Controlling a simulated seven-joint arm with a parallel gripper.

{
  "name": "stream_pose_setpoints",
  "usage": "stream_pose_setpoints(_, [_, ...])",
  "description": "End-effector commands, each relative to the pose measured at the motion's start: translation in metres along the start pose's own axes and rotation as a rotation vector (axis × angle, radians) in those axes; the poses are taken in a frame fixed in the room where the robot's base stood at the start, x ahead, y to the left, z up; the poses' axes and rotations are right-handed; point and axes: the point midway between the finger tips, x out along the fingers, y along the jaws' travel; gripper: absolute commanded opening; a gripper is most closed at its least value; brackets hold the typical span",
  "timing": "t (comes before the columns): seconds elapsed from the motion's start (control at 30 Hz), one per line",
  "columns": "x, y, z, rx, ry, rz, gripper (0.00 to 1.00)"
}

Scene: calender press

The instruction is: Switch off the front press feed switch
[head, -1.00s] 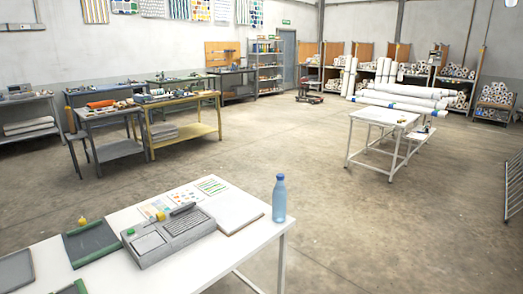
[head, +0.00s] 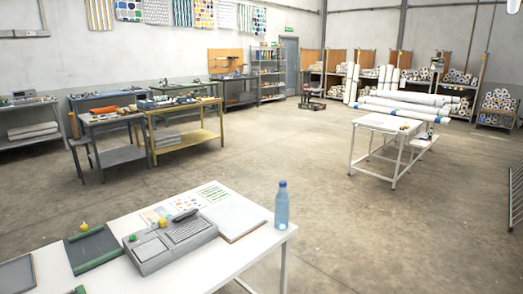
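I cannot make out a switch that is clearly the front press feed switch. A grey desktop device (head: 170,241) lies on the white table in the near left. It has a green patch (head: 145,236), a yellow knob (head: 162,224) and a dark bar on top. Whether it belongs to the press, I cannot tell. My gripper is not in view.
The white table (head: 262,246) also holds a blue bottle (head: 281,205), a pale board (head: 234,218) and a green-edged tray (head: 93,248). A yellow bench (head: 184,139) stands at middle left, a white table (head: 385,122) at right. The floor (head: 290,150) between is open.

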Motion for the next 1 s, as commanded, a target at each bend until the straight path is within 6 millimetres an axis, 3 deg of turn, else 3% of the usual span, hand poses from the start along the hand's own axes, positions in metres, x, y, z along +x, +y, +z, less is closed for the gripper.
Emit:
stream_pose_setpoints(0.07, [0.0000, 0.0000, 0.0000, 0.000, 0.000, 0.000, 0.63])
stream_pose_setpoints(0.7, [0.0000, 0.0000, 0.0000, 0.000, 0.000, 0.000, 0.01])
stream_pose_setpoints(1.0, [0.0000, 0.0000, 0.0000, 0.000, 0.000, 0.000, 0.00])
